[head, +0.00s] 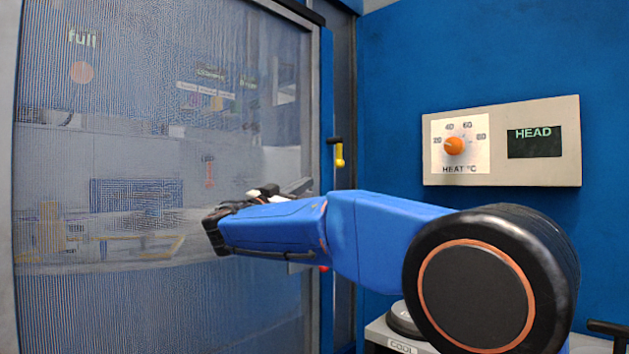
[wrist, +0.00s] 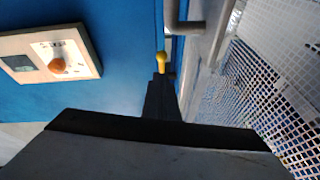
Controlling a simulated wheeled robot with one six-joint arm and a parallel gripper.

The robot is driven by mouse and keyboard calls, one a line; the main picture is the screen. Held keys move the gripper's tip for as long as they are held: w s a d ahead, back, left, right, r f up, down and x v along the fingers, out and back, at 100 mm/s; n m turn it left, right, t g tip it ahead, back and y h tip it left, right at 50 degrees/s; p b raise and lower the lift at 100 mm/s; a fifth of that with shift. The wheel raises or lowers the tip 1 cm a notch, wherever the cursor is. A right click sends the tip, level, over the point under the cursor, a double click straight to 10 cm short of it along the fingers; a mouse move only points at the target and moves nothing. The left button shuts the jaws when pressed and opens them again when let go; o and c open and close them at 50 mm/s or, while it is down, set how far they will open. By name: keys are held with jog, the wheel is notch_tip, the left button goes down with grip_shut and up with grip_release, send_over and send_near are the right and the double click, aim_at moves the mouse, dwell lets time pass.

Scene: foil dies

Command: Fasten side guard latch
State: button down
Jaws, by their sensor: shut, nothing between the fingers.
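A small yellow latch handle (head: 340,156) with a dark top sits at the guard's right edge, hanging down. It also shows in the wrist view (wrist: 161,61), just beyond the tips of my gripper (wrist: 160,82). The dark fingers are shut and empty, pointing toward the latch. Whether they touch it I cannot tell. In the head view my arm hides most of the gripper.
A control panel with an orange heat dial (head: 453,146) and a HEAD display (head: 534,142) is on the blue wall (head: 400,65) at right. A grey bent bar (wrist: 183,26) stands close beside the latch in the wrist view. A grey unit labelled COOL (head: 402,347) is low right.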

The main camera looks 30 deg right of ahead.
jog(key=v, duration=0.3)
dwell(0.5)
jog(key=s+d+f+n+g+y, duration=0.1)
jog(key=s+d+f+n+y, duration=0.2)
jog(key=s+f, duration=0.45)
jog(key=s+d+f+n+g+y, duration=0.25)
jog(key=s+f+y, duration=0.2)
jog(key=f, duration=0.55)
jog(key=s+d+f+n+g+y, duration=0.1)
jog(key=s+d+f+n+y, duration=0.2)
jog(key=s+f, duration=0.5)
jog(key=s+a+f+n+y, duration=0.3)
jog(key=s+a+f+y, duration=0.2)
jog(key=f, duration=0.5)
jog(key=s+a+f+n+y, duration=0.4)
jog(key=s+a+f+y, duration=0.1)
jog(key=s+a+f, duration=0.4)
notch_tip(320, 180, down, 2)
jog(key=shift+s+f+t, duration=0.2)
jog(key=shift+s+t, duration=0.15)
jog(key=shift+s, duration=0.6)
